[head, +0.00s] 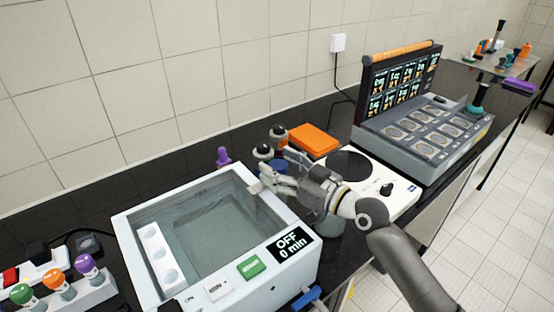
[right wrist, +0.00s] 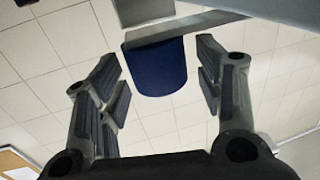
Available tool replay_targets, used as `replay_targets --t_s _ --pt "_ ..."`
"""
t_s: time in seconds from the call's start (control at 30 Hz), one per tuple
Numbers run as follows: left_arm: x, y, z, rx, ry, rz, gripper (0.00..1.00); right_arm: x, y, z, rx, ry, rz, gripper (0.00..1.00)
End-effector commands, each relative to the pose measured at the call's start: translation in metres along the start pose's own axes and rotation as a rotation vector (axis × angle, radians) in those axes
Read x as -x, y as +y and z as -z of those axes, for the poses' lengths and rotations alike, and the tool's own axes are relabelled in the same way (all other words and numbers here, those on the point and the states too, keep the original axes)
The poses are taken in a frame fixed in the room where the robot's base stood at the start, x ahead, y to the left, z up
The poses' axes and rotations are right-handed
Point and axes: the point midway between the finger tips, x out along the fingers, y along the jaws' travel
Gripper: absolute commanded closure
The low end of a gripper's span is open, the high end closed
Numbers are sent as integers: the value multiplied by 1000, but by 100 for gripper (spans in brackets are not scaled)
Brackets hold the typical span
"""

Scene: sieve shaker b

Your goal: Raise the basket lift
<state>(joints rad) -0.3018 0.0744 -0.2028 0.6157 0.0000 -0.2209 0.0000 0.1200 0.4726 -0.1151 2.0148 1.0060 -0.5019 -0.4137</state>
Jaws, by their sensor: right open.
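The white bath (head: 290,222) stands front centre in the head view, with a clear-walled tank and a display reading OFF, 0 min. A grey mesh basket (head: 210,230) appears low inside the tank. My right gripper (head: 268,172) is at the tank's right rear rim, fingers pointing left. In the right wrist view a dark blue tab (right wrist: 158,68) on a grey bar (right wrist: 185,31) lies between the open fingers (right wrist: 160,85), with a gap on both sides. It looks like the lift's handle; the fingers mostly hide it in the head view. My left gripper is not in view.
A white hotplate (head: 395,200) is right of my right gripper, with an orange box (head: 313,139) behind. A grey multi-station machine (head: 425,125) stands farther right. Capped bottles in a rack (head: 75,296) are at left. A blue lever (head: 306,298) is at the bath's front.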

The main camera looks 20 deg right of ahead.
Motion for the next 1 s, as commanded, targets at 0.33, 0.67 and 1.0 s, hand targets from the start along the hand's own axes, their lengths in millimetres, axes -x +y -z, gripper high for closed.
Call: replay_targets --t_s 0.33,0.67,1.0 --pt "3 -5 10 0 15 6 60 -10 0 -1 0 -1 1 38" --pt "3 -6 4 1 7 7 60 -9 0 0 0 0 1 72" --pt "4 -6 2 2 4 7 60 -9 0 2 1 0 0 100"
